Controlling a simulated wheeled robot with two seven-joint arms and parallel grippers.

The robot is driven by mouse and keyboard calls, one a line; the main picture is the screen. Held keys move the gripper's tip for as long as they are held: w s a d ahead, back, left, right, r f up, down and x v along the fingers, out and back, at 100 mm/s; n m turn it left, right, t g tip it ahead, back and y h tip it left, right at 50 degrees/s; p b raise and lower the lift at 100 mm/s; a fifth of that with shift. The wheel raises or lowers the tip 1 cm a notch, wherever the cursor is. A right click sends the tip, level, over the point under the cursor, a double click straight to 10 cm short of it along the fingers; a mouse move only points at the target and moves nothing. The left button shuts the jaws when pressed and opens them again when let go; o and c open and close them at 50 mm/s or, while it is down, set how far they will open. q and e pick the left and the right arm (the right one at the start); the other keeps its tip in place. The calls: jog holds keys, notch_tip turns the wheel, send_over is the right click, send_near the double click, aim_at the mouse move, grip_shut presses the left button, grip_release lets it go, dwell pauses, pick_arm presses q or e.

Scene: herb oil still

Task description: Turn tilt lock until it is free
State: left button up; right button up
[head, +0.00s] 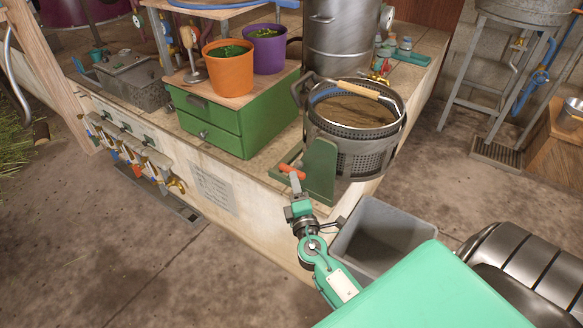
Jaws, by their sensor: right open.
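The tilt lock appears to be the small orange-red handle (291,171) at the front of the green stand (320,172). The stand is beside a perforated metal basket (358,155), which sits upright at the counter corner and has a wooden-gripped bail across its top. My right gripper (294,181) is open just below the handle, its fingers pointing up at it. I cannot tell whether the fingers touch or surround the handle. My left gripper is not in view.
A grey bin (380,236) stands on the floor below the basket, close to my right arm. A green drawer box (235,118) with orange (230,72) and purple (265,50) pots is to the left. A tall metal vessel (335,40) stands behind the basket.

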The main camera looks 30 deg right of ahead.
aim_at(292, 170)
jog(key=x, duration=0.4)
jog(key=shift+w+p, duration=0.1)
jog(key=shift+p, duration=0.2)
jog(key=shift+x, duration=0.75)
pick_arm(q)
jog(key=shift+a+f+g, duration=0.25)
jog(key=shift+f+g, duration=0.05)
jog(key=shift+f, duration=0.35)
pick_arm(e)
grip_shut()
